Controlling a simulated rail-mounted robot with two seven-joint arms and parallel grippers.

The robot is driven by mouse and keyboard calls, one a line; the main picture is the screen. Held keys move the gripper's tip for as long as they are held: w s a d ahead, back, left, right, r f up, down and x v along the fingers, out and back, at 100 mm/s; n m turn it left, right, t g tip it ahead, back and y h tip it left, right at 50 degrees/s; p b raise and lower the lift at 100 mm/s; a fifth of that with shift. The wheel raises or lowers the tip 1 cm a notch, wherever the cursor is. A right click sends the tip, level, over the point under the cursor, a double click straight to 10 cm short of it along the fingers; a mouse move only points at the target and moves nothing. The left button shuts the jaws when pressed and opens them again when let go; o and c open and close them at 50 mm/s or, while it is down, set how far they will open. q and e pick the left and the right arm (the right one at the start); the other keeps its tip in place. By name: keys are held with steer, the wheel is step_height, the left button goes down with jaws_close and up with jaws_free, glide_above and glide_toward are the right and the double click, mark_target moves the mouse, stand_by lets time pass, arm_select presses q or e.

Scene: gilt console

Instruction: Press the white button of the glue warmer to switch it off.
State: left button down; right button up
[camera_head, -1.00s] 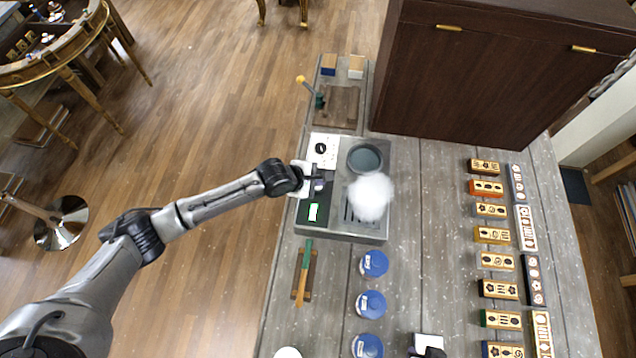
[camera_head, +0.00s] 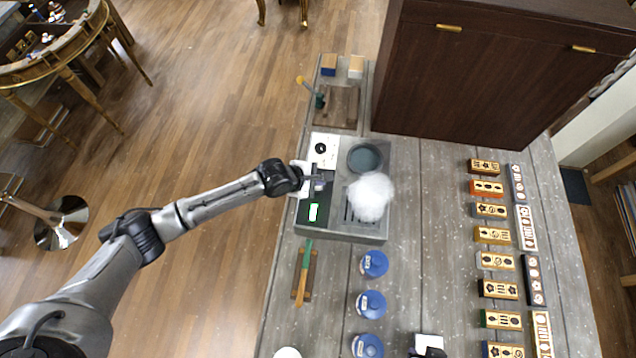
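The glue warmer (camera_head: 372,232) is a grey box on the table. It has a round dark pot (camera_head: 364,158), a white puff like steam (camera_head: 370,196) over its slotted part, and a control strip on its left side. The strip has a white panel with a black knob (camera_head: 320,149) and a bright white lit rectangle (camera_head: 313,212) on a dark green part. My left gripper (camera_head: 318,178) is over the strip between knob and lit rectangle; its fingers hide what is beneath. Whether it touches the strip is unclear. My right gripper (camera_head: 428,350) shows only partly at the bottom edge.
Several decorated blocks (camera_head: 492,236) lie in rows at right. A dark cabinet (camera_head: 490,80) stands behind. A wooden board (camera_head: 338,106) lies beyond the warmer.

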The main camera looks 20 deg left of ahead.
stand_by(0.4)
arm_select(q)
steer(key=shift+f, duration=0.45)
steer(key=shift+f, duration=0.4)
stand_by(0.7)
steer(key=shift+r+p, duration=0.1)
steer(key=shift+p, duration=0.3)
steer(key=shift+r+p, duration=0.75)
steer(key=shift+p, duration=0.3)
